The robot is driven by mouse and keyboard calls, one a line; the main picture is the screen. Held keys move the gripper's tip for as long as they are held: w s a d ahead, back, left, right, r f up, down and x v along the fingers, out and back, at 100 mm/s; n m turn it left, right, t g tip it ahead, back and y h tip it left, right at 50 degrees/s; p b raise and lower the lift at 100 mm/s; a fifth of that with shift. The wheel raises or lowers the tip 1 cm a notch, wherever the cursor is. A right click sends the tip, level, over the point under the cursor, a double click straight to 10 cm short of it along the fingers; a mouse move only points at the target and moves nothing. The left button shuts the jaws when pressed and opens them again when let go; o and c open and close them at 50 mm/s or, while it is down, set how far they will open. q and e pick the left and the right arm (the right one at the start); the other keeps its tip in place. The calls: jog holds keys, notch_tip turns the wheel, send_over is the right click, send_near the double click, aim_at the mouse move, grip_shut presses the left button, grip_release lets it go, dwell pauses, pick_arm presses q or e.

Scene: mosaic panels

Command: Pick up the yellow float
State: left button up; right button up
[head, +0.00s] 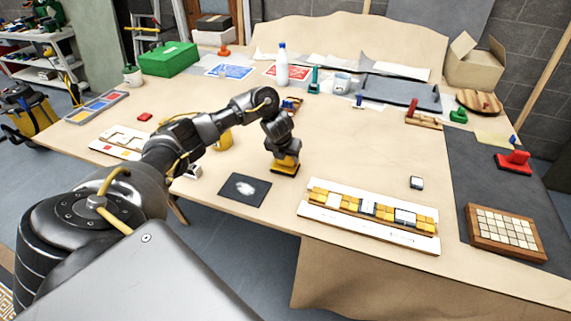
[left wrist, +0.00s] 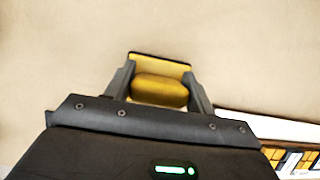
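The yellow float (head: 285,166) stands near the front middle of the table (head: 340,155), with a yellow grip on top and a dark edge at its base. My left gripper (head: 284,153) points down directly over it. In the left wrist view the float (left wrist: 160,90) lies between the two fingers of my left gripper (left wrist: 160,74), one at each end of its rounded grip. The fingers look very close to the grip, but I cannot tell whether they press on it. The float appears to be at table height. My right gripper is not in view.
A dark square sheet with a white patch (head: 245,189) lies just left of the float. A white board with yellow tiles (head: 370,213) lies to the right. A yellow mug (head: 223,140) stands behind my forearm. The table between the float and the back items is mostly clear.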

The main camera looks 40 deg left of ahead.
pick_arm(q)
jog(key=c, duration=0.3)
jog(key=shift+c, duration=0.2)
jog(key=shift+r, duration=0.15)
jog(key=shift+r, duration=0.25)
jog(key=v, duration=0.1)
jog(key=p+v, duration=0.1)
jog(key=v, duration=0.1)
jog(key=w+p+v, duration=0.1)
jog(key=shift+s+a+r, duration=0.15)
jog(key=shift+s+r, duration=0.05)
jog(key=shift+r, duration=0.3)
jog(key=s+d+r+p, duration=0.2)
jog(key=s+r, duration=0.1)
jog(key=s, duration=0.3)
jog(key=s+d+r+p, duration=0.2)
jog(key=s+r+p, duration=0.1)
jog(key=s, duration=0.3)
jog(key=shift+v, duration=0.85)
